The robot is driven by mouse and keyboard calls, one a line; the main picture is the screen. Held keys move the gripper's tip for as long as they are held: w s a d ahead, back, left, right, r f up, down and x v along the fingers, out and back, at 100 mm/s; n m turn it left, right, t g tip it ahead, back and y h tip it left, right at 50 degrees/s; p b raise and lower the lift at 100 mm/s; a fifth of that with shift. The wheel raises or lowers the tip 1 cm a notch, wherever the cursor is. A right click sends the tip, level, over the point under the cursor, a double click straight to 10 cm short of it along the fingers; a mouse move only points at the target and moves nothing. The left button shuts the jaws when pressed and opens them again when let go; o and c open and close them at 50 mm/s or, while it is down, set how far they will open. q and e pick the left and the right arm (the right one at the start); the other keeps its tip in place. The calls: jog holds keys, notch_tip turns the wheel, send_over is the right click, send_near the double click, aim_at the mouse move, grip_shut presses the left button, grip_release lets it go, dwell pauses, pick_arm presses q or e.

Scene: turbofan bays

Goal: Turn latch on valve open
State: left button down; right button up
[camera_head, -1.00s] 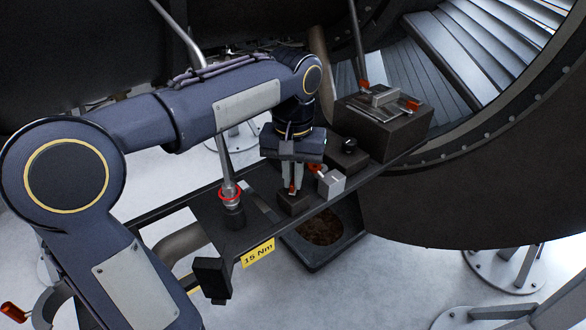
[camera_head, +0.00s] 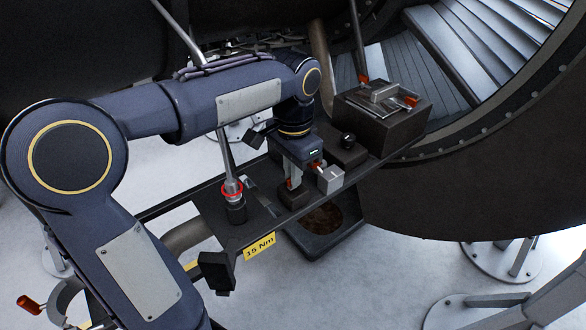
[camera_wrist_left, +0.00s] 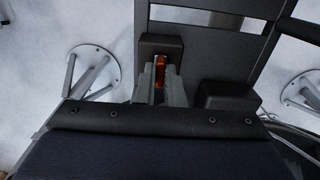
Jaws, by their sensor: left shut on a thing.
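My left gripper (camera_head: 290,184) points down at the dark bench and is shut on the orange latch (camera_wrist_left: 160,71). In the left wrist view the two grey fingers (camera_wrist_left: 160,88) stand on either side of the latch, above a dark base block (camera_wrist_left: 147,45). In the head view the fingers hide most of the latch, and the base block (camera_head: 293,197) sits under them. A light grey metal block (camera_head: 330,181) stands just right of the fingers. I cannot tell from these views how far the latch is turned. My right gripper is not in view.
A red-ringed tool (camera_head: 232,193) stands upright on the bench left of the gripper. A black knob block (camera_head: 347,147) and a large dark box (camera_head: 385,125) with orange-tipped clamps stand to the right. A yellow "15 Nm" label (camera_head: 259,247) marks the front edge.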

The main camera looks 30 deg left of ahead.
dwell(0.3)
pick_arm(q)
jog(key=c, duration=1.5)
grip_release()
jog(key=shift+c, duration=0.2)
notch_tip(320, 180, up, 8)
jog(key=shift+f, duration=0.1)
